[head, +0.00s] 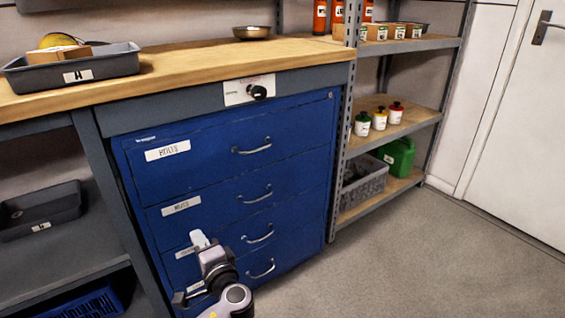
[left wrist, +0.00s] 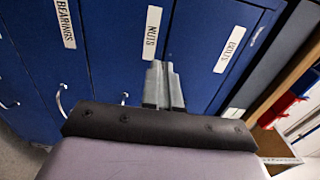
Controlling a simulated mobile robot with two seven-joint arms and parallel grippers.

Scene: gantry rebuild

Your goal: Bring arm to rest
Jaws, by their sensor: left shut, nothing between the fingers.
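My left gripper (head: 199,238) is in front of the lower part of the blue drawer cabinet (head: 225,165) in the head view. Its arm comes up from the bottom edge. In the left wrist view its two grey fingers (left wrist: 163,86) are together with nothing between them, pointing toward the cabinet front. Drawer labels reading BOLTS, NUTS and BEARINGS show behind them. Whether the fingertips touch the cabinet cannot be told. The drawers look closed. My right gripper is in neither view.
A wooden workbench top (head: 200,62) runs above the cabinet, with a grey tray (head: 110,68) and a metal bowl (head: 251,32) on it. A shelf rack (head: 420,45) with bottles stands to the right. Open grey floor (head: 420,260) lies at lower right, before a white door (head: 520,120).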

